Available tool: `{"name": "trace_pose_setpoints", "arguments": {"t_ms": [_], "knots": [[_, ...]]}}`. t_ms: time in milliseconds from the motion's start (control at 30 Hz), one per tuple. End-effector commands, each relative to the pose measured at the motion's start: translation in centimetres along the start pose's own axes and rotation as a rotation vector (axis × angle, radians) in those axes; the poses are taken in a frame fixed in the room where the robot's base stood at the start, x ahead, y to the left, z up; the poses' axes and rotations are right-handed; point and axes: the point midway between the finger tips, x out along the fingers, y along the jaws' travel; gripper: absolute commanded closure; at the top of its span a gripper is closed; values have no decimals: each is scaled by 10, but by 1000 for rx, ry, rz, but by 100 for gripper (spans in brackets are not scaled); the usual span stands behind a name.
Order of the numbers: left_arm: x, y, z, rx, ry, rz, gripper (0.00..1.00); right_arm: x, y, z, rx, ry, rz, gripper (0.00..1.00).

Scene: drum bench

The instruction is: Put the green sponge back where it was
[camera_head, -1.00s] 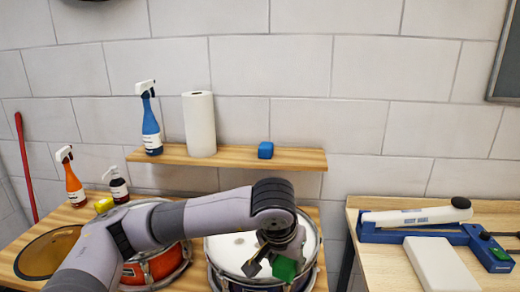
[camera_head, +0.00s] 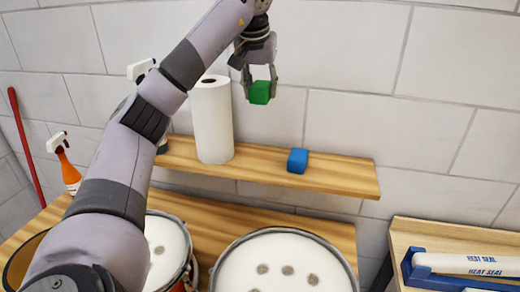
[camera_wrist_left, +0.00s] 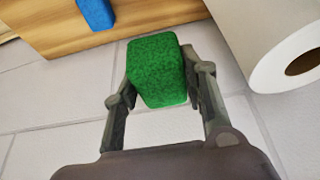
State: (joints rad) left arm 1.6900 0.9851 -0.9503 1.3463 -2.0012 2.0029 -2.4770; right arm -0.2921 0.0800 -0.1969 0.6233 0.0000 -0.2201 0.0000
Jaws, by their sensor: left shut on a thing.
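The green sponge (camera_head: 260,92) is held between the fingertips of my left gripper (camera_head: 260,82), which points down in front of the tiled wall. In the head view it appears above the wooden shelf (camera_head: 340,177), between the paper towel roll and the blue sponge. The left wrist view also shows the green sponge (camera_wrist_left: 157,70) between the two fingers (camera_wrist_left: 157,95), clear of the shelf. The blue sponge (camera_head: 298,161) rests on the shelf; part of it shows in the wrist view (camera_wrist_left: 96,13). My right gripper is in neither view.
The paper towel roll (camera_head: 212,120) stands on the shelf, close beside the gripper in the wrist view. My left arm covers most of a spray bottle. The shelf is bare right of the blue sponge. Drums (camera_head: 285,262) stand on the bench below.

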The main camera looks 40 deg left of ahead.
Motion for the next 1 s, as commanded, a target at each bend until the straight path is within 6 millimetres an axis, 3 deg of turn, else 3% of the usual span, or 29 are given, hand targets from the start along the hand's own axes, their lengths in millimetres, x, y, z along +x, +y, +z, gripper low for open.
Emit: {"name": "trace_pose_setpoints", "arguments": {"t_ms": [167,433,700,1000], "knots": [[6,-6,1,-2,-3,-4,79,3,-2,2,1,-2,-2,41],[59,-7,24,-4,-5,-9,79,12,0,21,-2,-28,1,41],[118,-6,48,-4,-4,-7,79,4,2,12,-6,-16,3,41],[148,-5,60,-4,0,-4,79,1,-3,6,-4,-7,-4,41]]}}
